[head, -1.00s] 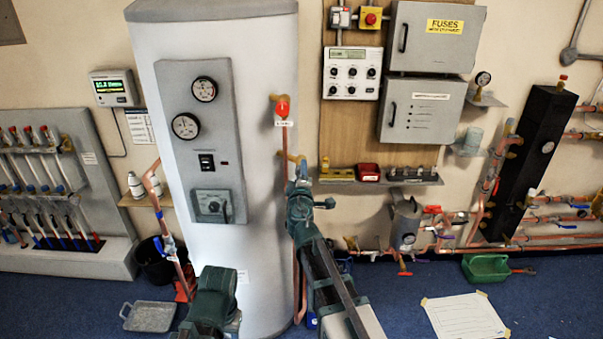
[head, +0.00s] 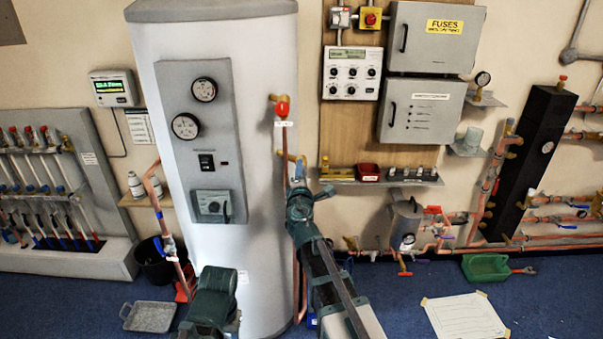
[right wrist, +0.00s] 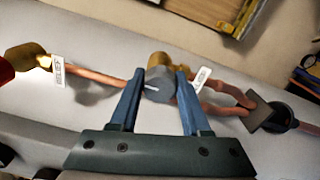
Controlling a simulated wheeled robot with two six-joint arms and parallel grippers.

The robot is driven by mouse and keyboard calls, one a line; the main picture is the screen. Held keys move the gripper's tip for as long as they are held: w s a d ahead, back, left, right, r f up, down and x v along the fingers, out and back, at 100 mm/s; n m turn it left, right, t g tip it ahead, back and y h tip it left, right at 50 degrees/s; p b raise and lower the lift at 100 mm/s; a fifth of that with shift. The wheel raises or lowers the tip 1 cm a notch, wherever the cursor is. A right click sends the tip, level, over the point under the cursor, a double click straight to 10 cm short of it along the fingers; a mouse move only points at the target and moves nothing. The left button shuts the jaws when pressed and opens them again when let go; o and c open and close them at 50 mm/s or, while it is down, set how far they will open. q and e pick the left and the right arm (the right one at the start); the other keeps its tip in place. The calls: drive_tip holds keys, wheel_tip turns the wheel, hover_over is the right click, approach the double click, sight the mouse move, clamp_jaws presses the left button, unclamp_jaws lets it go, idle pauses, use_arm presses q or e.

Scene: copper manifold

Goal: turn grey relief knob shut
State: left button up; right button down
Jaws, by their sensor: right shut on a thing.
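The grey relief knob (right wrist: 159,84) shows in the right wrist view as a round cap with a short white line, in front of a brass fitting on the copper pipe. The two blue fingers of my right gripper (right wrist: 158,92) are shut on it, one on each side. In the head view my right gripper (head: 299,172) is up at the brass fitting (head: 290,157) on the pipe beside the white cylinder (head: 265,215). The knob is not clear there behind the gripper. Part of my left arm shows at the bottom; its gripper is out of view.
A red-handled valve (head: 282,107) sits above on the same pipe, and also shows at the left edge of the right wrist view. A small shelf (head: 400,180) stands right of my gripper. Pipework (head: 460,230) lies farther right. A green dustpan (head: 487,268) is on the floor.

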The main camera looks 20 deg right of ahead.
idle(0.3)
drive_tip(key=shift+c, duration=1.9)
unclamp_jaws()
drive_tip(key=shift+s, duration=0.1)
